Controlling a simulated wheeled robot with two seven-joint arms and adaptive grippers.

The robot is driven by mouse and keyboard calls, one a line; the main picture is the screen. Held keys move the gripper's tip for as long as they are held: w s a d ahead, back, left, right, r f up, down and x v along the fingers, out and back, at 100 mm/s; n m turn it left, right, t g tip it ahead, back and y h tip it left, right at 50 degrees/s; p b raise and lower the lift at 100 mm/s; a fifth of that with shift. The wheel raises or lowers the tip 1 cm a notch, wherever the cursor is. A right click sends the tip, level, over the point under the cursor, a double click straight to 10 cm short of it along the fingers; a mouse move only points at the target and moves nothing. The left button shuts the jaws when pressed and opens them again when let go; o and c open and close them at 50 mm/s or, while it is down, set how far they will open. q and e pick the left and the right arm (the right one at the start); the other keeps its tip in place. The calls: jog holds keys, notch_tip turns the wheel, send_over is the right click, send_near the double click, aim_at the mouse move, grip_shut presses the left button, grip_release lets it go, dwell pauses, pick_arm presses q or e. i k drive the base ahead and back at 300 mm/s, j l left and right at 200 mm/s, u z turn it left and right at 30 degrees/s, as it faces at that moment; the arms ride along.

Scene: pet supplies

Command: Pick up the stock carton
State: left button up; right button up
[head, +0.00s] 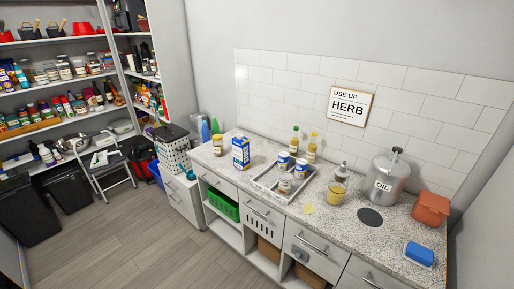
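A blue and white carton (241,153) stands upright near the left end of the speckled counter (336,228). It looks like the stock carton, but its lettering is too small to read. A jar (218,145) with a pale lid stands to its left, close by. A metal tray (262,181) holding several cans stands to its right. Neither of my grippers is in view.
Two bottles (311,147) stand behind the tray. Floor (150,235) is clear before the counter; a step stool (108,170) stands left.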

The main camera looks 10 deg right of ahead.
aim_at(240, 148)
jog(key=i+j+z, duration=0.3)
jog(key=i+z, duration=0.2)
jog(key=i+j+z, duration=0.45)
jog(key=i+j, duration=0.05)
jog(key=j, duration=0.05)
